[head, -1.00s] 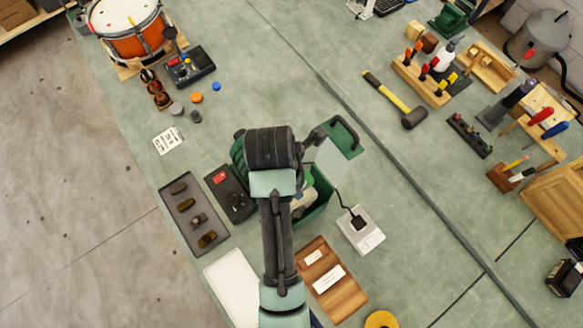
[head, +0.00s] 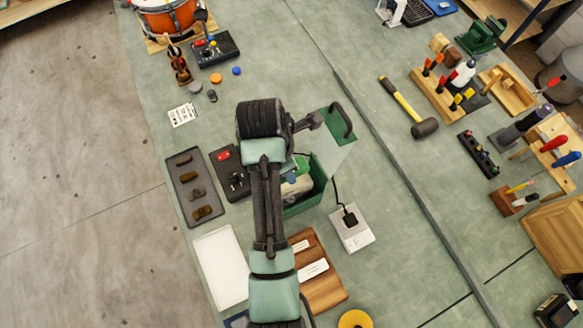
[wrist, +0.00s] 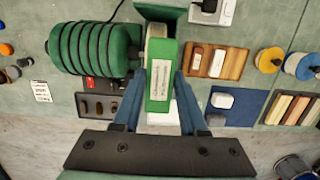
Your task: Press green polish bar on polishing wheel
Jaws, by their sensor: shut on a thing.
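In the wrist view my gripper (wrist: 158,103) is shut on the green polish bar (wrist: 162,77), a long bar with a pale printed label, held lengthwise between the two blue fingers. The bar's far end lies in front of the pale polishing wheel (wrist: 157,30), beside the ribbed green motor (wrist: 95,48). I cannot tell whether bar and wheel touch. In the head view my arm hides the gripper, the bar and most of the machine. The green hood box (head: 305,203) shows right of the arm.
A grey tray (head: 180,218) with several dark pieces and a black switch box (head: 222,158) lie left of the machine. A white tray (head: 220,268) and a wooden board (head: 325,290) lie in front. A socket box (head: 352,237) stands to the right. A hammer (head: 410,107) lies farther right.

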